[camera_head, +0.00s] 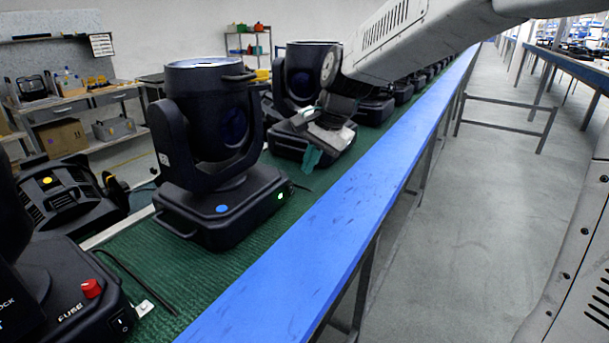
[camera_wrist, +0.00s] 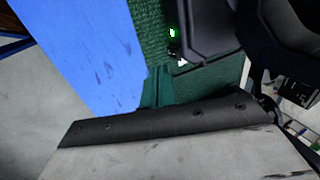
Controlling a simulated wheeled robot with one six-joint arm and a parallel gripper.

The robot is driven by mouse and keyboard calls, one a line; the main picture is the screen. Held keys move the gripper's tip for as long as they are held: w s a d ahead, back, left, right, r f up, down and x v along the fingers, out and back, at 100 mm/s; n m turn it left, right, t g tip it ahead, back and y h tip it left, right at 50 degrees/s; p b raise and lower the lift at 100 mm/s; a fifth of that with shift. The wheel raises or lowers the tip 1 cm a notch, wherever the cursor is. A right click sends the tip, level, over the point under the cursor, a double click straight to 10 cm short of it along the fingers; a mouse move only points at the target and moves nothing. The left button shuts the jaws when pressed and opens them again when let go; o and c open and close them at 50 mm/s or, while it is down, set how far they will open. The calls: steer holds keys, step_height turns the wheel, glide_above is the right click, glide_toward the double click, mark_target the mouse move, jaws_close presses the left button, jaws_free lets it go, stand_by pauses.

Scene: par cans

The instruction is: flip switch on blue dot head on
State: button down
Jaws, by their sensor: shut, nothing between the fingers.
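The moving head (camera_head: 212,130) with a blue dot (camera_head: 222,208) stands upright on the green mat, its yoke above a black base. A small switch (camera_head: 281,196) on the right end of its base glows green. In the wrist view the lit green switch (camera_wrist: 173,33) shows on the edge of a black base (camera_wrist: 205,30). My gripper (camera_head: 312,158) is shut and empty, with teal fingertips, to the right of and beyond that switch, apart from it in the picture. The fingertips also show in the wrist view (camera_wrist: 158,87), below the switch.
A head base (camera_head: 70,300) with a red fuse cap and its own switch (camera_head: 122,322) stands at front left. A yellow-dot head (camera_head: 60,190) lies behind it. More heads line the green mat (camera_head: 235,270).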

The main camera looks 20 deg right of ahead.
step_height(320, 180, up, 6)
steer(key=d, duration=0.1)
steer(key=shift+s+d, duration=0.3)
steer(key=shift+s, duration=0.05)
steer(key=s+d+f+n+h, duration=0.1)
steer(key=s+d+f+n, duration=0.1)
steer(key=s, duration=0.8)
steer(key=s+d+f+n+g+h, duration=0.1)
steer(key=s+d+f+n, duration=0.1)
steer(key=s, duration=0.8)
steer(key=s+d+f+n+h, duration=0.1)
steer(key=s+d+f+n, duration=0.2)
steer(key=s, duration=0.7)
steer(key=shift+s+d+n+g, duration=0.15)
steer(key=shift+s+n+g, duration=0.25)
steer(key=shift+n, duration=0.8)
